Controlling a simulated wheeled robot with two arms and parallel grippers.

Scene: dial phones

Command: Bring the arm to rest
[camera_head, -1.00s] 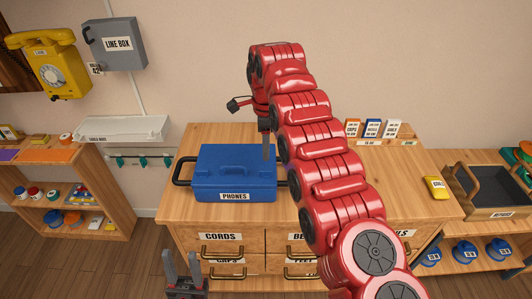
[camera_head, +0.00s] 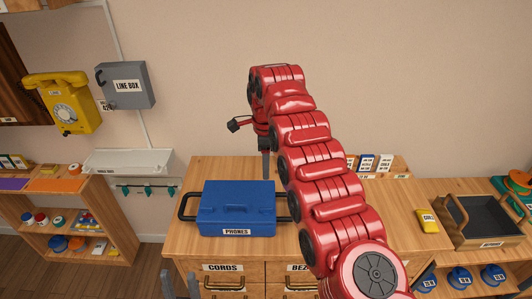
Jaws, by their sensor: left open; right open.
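My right arm, red and segmented, reaches from the lower right over the wooden cabinet (camera_head: 415,255). Its gripper (camera_head: 266,165) points down just behind the blue PHONES case (camera_head: 238,200); one dark finger shows and the rest is hidden by the arm. I see nothing held there. My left gripper (camera_head: 181,285) shows only as two grey fingertips at the bottom edge, apart and empty, in front of the cabinet. The blue case is closed and sits on the cabinet top, with a black handle at its left side.
A yellow dial phone (camera_head: 65,108) and a grey line box (camera_head: 126,86) hang on the wall. A white tray (camera_head: 128,162) is at left. Small cards (camera_head: 367,162), a yellow item (camera_head: 428,221) and a dark handled crate (camera_head: 490,220) are at right. The cabinet's front right top is partly clear.

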